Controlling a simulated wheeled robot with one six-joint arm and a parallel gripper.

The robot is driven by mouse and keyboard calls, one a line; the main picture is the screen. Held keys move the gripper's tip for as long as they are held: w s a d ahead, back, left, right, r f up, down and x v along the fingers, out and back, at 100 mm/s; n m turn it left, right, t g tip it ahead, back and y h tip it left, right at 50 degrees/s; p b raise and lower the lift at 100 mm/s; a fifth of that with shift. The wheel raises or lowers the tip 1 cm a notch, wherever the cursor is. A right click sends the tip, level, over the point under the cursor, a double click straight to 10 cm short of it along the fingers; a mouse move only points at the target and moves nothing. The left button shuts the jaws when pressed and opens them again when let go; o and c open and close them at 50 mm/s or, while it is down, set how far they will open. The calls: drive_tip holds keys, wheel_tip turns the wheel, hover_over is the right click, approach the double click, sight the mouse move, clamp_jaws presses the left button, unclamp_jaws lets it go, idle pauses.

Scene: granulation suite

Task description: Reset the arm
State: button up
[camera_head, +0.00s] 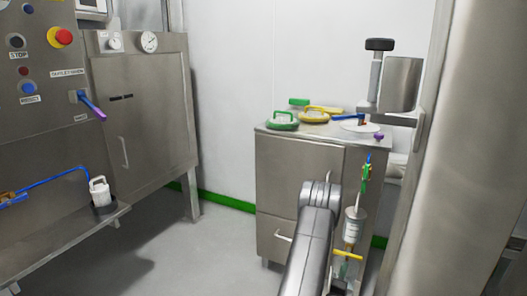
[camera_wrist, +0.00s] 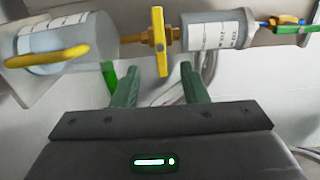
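My gripper (camera_wrist: 160,82) shows in the wrist view with its two green fingers apart, so it is open. A yellow valve handle (camera_wrist: 159,40) stands upright just beyond the fingertips, its lower end in line with the gap. I cannot tell how close it is; the fingers do not touch it. In the head view my arm (camera_head: 312,235) reaches up from the bottom edge towards the steel cabinet (camera_head: 295,175), beside the yellow handle (camera_head: 347,254).
A labelled cylinder (camera_head: 353,226) and green-blue fittings (camera_head: 366,172) hang near my arm. Green and yellow clamps (camera_head: 282,121) lie on the cabinet top. A steel column (camera_head: 470,150) stands close at right. A control panel (camera_head: 45,60) and shelf (camera_head: 75,235) are at left, with clear floor between.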

sight(347, 256)
drive_tip(key=b+x, duration=0.2)
drive_tip(key=x, duration=0.8)
drive_tip(key=shift+w+d, duration=0.15)
drive_tip(key=shift+w, duration=0.15)
drive_tip(key=shift+s+n, duration=0.2)
drive_tip(key=shift+n, duration=0.6)
drive_tip(key=n, duration=0.5)
drive_tip(key=shift+n, duration=0.3)
drive_tip(key=p+v, duration=0.3)
drive_tip(key=v, duration=1)
drive_tip(key=shift+s+a, duration=0.25)
drive_tip(key=shift+s, duration=0.05)
